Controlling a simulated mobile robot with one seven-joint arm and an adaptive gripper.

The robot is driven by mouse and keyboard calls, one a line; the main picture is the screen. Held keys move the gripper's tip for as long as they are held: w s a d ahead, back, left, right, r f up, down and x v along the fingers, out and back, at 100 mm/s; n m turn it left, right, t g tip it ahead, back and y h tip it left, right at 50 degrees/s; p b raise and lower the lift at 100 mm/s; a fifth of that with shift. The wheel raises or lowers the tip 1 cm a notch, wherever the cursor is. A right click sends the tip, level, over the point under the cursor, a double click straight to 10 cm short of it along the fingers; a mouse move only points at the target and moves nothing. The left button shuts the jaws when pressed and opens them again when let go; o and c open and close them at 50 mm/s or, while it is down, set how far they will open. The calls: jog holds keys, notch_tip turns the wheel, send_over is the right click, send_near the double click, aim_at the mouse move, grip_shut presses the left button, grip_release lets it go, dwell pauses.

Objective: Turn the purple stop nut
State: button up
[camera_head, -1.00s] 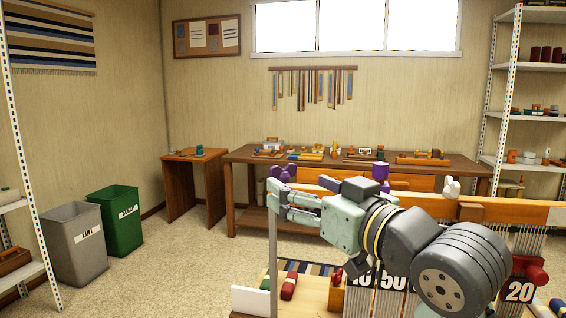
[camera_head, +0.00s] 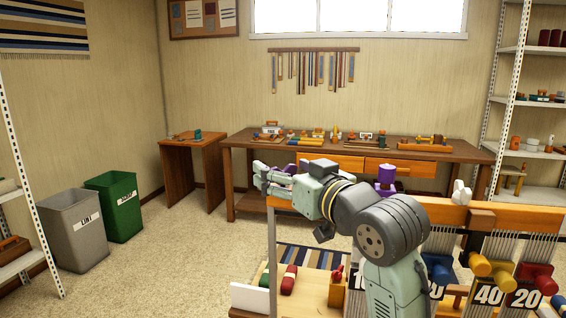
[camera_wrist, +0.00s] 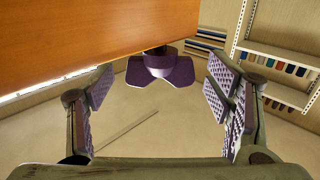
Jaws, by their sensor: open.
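The purple stop nut (camera_wrist: 160,68) shows in the wrist view as a winged knob on a short dark stud, at the lower edge of an orange wooden beam (camera_wrist: 90,35). My gripper (camera_wrist: 160,92) is open and empty. Its two purple-padded fingers stand left and right of the nut in the picture, apart from it. In the head view my gripper (camera_head: 262,178) is at the left end of the loom's beam. A purple knob (camera_head: 386,175) stands behind my arm there; I cannot tell whether it is the same nut. My arm hides part of the loom.
The loom's right part carries a white winged knob (camera_head: 461,193), coloured pegs and number plates such as 40 (camera_head: 488,293). A long workbench (camera_head: 235,143) with tools stands behind. Grey (camera_head: 78,230) and green (camera_head: 117,205) bins stand left. Carpet between is clear.

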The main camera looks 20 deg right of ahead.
jog(key=shift+w+a, duration=0.1)
jog(key=shift+w, duration=0.3)
jog(key=shift+c, duration=0.3)
jog(key=c, duration=1.1)
